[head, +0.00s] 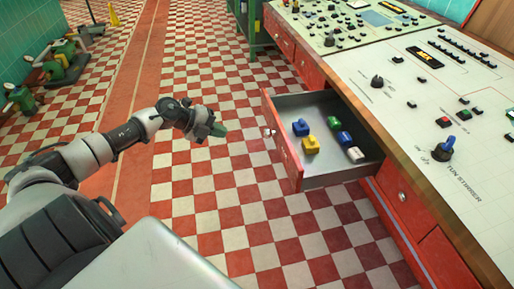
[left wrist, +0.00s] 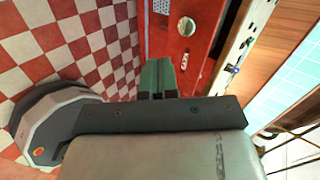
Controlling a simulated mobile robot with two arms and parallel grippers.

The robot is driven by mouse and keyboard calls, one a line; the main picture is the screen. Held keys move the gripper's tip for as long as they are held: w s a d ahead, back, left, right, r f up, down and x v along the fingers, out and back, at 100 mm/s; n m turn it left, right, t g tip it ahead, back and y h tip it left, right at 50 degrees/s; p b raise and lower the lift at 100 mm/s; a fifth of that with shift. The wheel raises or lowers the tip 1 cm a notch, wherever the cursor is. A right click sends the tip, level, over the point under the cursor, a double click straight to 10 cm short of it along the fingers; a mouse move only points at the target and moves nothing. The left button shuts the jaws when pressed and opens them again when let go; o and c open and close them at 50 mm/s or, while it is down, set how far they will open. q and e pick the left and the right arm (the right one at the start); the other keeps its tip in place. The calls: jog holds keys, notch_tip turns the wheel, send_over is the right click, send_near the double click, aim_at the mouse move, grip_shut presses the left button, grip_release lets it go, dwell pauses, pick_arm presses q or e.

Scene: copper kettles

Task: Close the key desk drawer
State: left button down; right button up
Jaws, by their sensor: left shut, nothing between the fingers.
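The key desk drawer (head: 283,141) stands pulled out from the red desk, with a red front, a grey metal inside and a round pale knob (head: 268,132). Several blocky blue, yellow, green and white pieces lie in it, such as a yellow one (head: 310,145). My left gripper (head: 219,131) is shut and empty, in the air to the left of the drawer front, apart from it. In the left wrist view, its green fingers (left wrist: 157,76) show before a red surface (left wrist: 205,20) with a pale round knob (left wrist: 187,27). My right gripper is not in view.
The desk's pale control top (head: 420,75) with knobs and buttons runs along the right. Another closed red drawer (head: 405,200) is below it. A green metal stand (head: 251,30) is at the back. Checkered floor left of the drawer is clear.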

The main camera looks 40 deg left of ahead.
pick_arm(q)
jog(key=w+d+f+m+g+b, duration=0.1)
jog(key=w+d+f, duration=0.3)
jog(key=w+d, duration=0.3)
jog(key=shift+w+d+m+y, duration=0.2)
jog(key=shift+w+m+y, duration=0.15)
jog(key=shift+w, duration=0.4)
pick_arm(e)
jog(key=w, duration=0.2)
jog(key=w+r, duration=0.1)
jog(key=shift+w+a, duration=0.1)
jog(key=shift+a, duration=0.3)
pick_arm(q)
jog(key=shift+w+d, duration=0.1)
